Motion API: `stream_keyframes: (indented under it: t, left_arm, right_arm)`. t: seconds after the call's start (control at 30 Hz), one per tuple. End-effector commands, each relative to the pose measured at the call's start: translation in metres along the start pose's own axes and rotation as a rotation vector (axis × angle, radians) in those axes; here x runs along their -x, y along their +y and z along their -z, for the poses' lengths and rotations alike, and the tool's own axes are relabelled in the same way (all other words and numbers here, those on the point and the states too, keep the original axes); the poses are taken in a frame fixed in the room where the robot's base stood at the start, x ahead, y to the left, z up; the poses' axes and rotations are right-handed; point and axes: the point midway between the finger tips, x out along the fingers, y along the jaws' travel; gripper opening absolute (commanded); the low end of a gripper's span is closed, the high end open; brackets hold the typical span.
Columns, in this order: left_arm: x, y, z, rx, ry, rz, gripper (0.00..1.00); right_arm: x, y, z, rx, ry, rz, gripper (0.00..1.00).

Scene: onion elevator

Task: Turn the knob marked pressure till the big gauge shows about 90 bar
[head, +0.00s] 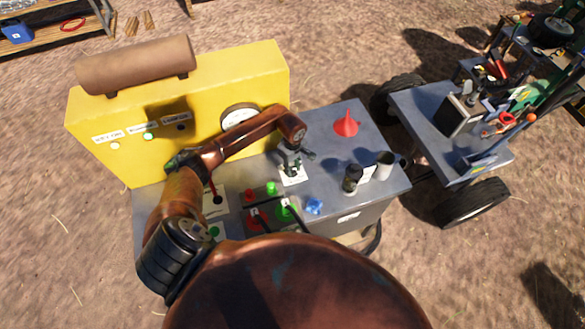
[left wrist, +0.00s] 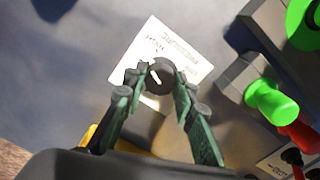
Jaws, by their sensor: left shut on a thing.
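The pressure knob (left wrist: 160,76) is a dark round knob with a white pointer line, on a white label plate (left wrist: 178,48) on the grey console top. In the left wrist view my left gripper (left wrist: 158,82) has its green fingers on both sides of the knob, shut on it. In the head view the left gripper (head: 291,160) is over the same plate (head: 293,177), and it hides the knob. The big gauge (head: 240,117) has a white face on the yellow panel. My arm covers its lower part, and its reading is too small to tell. My right gripper is not in view.
A red funnel (head: 346,124), a black cylinder (head: 352,177) and a blue item (head: 314,207) are on the right part. A loaded cart (head: 420,110) stands to the right.

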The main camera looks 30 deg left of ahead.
Motion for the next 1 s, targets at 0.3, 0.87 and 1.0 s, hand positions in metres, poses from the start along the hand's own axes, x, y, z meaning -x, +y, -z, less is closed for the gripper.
stream_keyframes:
  t: [0.3,0.87,1.0]
  left_arm:
    - [0.0,0.0,0.0,0.005,0.0,0.0,0.01]
    - [-0.002,0.0,0.001,0.316,0.003,0.001,0.01]
    - [-0.002,0.0,0.001,0.449,0.003,0.001,0.01]
  right_arm:
    - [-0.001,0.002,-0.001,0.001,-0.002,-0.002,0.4]
    - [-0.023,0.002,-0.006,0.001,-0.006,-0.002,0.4]
    - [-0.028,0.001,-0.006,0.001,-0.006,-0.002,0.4]
